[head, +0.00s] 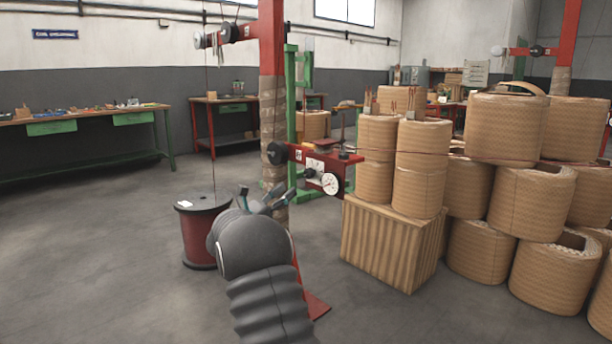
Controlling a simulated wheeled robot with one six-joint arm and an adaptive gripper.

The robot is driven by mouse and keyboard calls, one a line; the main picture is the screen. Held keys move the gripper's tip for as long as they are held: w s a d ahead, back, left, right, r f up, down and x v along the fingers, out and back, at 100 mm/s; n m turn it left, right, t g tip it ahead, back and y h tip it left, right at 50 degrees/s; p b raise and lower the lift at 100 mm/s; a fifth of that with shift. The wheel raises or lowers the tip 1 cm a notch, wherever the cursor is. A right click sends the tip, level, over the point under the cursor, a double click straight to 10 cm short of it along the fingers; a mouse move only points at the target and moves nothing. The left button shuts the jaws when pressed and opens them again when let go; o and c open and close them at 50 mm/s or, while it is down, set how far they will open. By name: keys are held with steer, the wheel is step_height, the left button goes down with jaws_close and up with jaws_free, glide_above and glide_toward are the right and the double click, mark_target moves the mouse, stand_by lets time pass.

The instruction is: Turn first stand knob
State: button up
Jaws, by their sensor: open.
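The nearest stand is a red post (272,45) wrapped in tan material lower down. It carries a red bracket (338,172) at mid height with a white dial (329,184) and dark knobs. One black round knob (277,153) sits at the bracket's left end, and smaller dark knobs (309,173) sit near the dial. I cannot tell which one is the task's knob. My gripper (266,196) is in front of the post, left of and below the bracket. Its fingers are spread, empty, and apart from the knobs. My arm hides the lower post.
A red spool (198,232) with a dark top stands left of my gripper. Tan coils (418,165) stand on a wooden crate (385,244) to the right, with more coils stacked beyond. Workbenches (85,113) line the left wall. The floor at left is clear.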

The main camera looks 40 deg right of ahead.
mark_target(307, 174)
steer(key=x, duration=0.9)
steer(key=shift+d+p, duration=0.3)
steer(key=shift+p, duration=0.05)
jaws_close()
